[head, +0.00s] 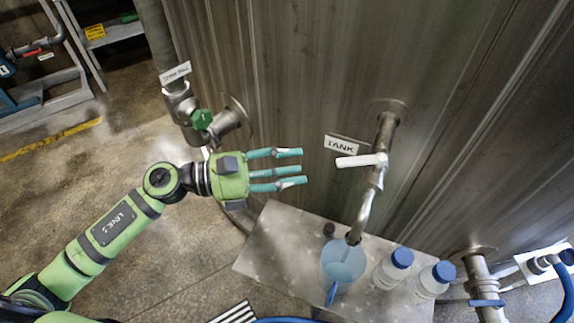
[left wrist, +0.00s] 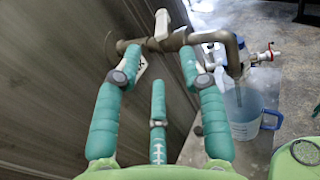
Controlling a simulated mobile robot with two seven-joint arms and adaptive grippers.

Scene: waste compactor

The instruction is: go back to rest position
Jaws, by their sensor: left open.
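My left gripper (head: 297,168) has teal fingers, spread apart and empty. It points right in front of the tank wall, left of the tap's white lever (head: 355,161). A gap shows between the fingertips and the lever in the head view. The fingers also fill the front of the left wrist view (left wrist: 160,82), with the tap pipe (left wrist: 205,38) beyond them. My right gripper is not in view.
A jug (head: 345,270) with bluish liquid stands under the spout on a metal stand (head: 272,240). Bottles with blue caps (head: 402,258) stand beside it. A pipe with a green valve knob (head: 201,119) is close behind my left gripper. Open floor (head: 90,165) lies left.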

